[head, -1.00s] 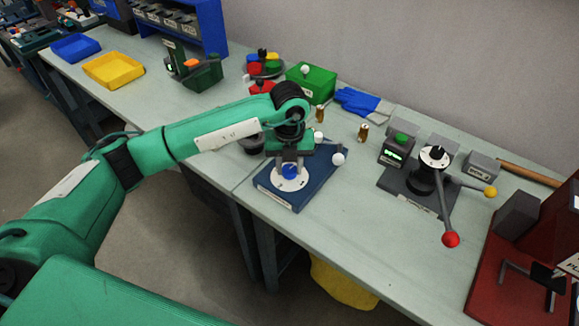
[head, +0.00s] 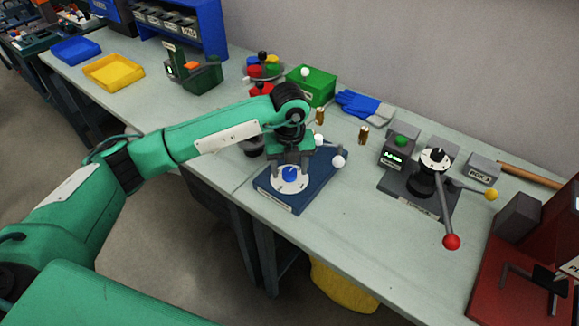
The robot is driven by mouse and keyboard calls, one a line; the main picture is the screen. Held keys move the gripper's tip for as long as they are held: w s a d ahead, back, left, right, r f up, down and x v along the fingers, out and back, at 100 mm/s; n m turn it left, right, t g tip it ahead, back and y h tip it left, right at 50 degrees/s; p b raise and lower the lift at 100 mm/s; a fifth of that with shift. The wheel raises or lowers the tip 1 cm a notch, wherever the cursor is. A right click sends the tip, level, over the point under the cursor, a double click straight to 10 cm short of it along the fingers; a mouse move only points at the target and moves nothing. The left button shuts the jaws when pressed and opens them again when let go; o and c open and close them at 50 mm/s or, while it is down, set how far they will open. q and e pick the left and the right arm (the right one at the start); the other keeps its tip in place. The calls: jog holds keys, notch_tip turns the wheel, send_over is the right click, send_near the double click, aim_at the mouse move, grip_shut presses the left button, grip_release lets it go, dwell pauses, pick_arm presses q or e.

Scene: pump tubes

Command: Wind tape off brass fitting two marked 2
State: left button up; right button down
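Two small brass fittings stand upright on the bench behind the blue fixture: one brass fitting (head: 320,116) just behind my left gripper, the other (head: 363,134) further right. Their number marks are too small to read, and I cannot make out tape on them. My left gripper (head: 291,168) points down over the blue fixture plate (head: 310,190). Its two fingers are apart, one on each side of the blue knob (head: 290,174) on a white dial (head: 288,185). I cannot tell whether they touch it. My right gripper is out of view.
A lever device with red (head: 451,242) and yellow (head: 491,194) balls stands right. A green box (head: 310,86), blue gloves (head: 364,104) and a stand of coloured knobs (head: 264,68) lie behind. The front bench between fixture and lever is clear.

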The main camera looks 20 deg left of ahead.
aim_at(289, 171)
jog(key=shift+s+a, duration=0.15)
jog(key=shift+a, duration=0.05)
pick_arm(q)
jog(key=shift+r, duration=0.35)
notch_tip(289, 171, up, 13)
jog(key=b, duration=0.2)
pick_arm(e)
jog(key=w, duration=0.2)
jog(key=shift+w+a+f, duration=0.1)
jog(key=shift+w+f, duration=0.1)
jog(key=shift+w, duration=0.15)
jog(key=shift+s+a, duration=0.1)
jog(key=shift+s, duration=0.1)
